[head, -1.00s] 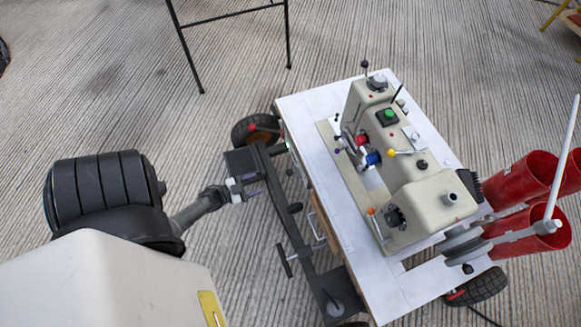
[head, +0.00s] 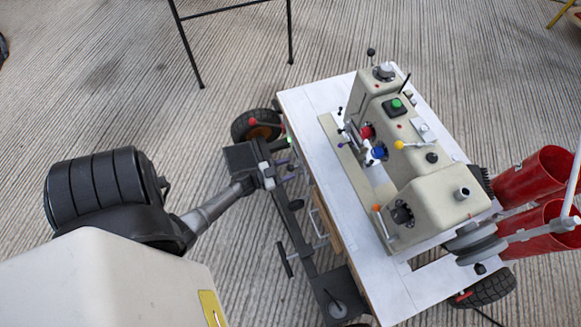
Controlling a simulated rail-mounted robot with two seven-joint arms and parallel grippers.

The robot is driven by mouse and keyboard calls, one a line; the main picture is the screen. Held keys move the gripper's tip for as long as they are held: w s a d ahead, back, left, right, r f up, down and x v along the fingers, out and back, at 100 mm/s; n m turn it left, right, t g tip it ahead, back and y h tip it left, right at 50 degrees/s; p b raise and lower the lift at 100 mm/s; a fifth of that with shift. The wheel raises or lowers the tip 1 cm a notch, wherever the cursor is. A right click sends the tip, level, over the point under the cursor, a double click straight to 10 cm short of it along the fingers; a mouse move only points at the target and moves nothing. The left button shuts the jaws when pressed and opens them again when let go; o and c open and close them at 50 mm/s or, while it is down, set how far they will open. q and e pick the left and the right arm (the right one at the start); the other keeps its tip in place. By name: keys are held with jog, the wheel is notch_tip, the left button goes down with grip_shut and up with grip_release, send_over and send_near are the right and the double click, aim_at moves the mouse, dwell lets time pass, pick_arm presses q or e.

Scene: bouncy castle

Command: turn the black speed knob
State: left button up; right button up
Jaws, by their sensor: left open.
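A cream machine (head: 440,205) stands on a white-topped cart (head: 310,115). A small round black knob (head: 432,158) sits on the machine's body, right of a yellow-tipped lever (head: 399,145); I cannot tell for sure that it is the speed knob. A darker dial (head: 402,214) shows on the machine's front left face. My left gripper (head: 287,170) is open and empty, near the cart's left edge and left of the machine, apart from the knob. My right gripper is out of view.
A green button (head: 396,104) and a silver-topped knob (head: 384,71) are on the machine's far part. Red cylinders (head: 530,180) stand at the right. A dark metal frame with a T-handle (head: 285,262) runs along the cart's left side.

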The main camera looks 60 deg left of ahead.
pick_arm(q)
jog(key=shift+w+d, duration=0.1)
jog(key=shift+w, duration=0.6)
jog(key=shift+c, duration=0.5)
jog(key=c, duration=0.8)
jog(key=shift+s+d+r+m+p, duration=0.1)
jog(key=shift+d+m+p, duration=0.05)
jog(key=shift+m, duration=0.5)
jog(key=shift+d+r+m+p, duration=0.1)
jog(key=shift+d+m+p, duration=0.05)
jog(key=shift+m, duration=0.5)
jog(key=shift+d+m, duration=0.25)
jog(key=shift+m, duration=0.55)
jog(key=shift+d+m, duration=0.2)
jog(key=shift+m, duration=0.6)
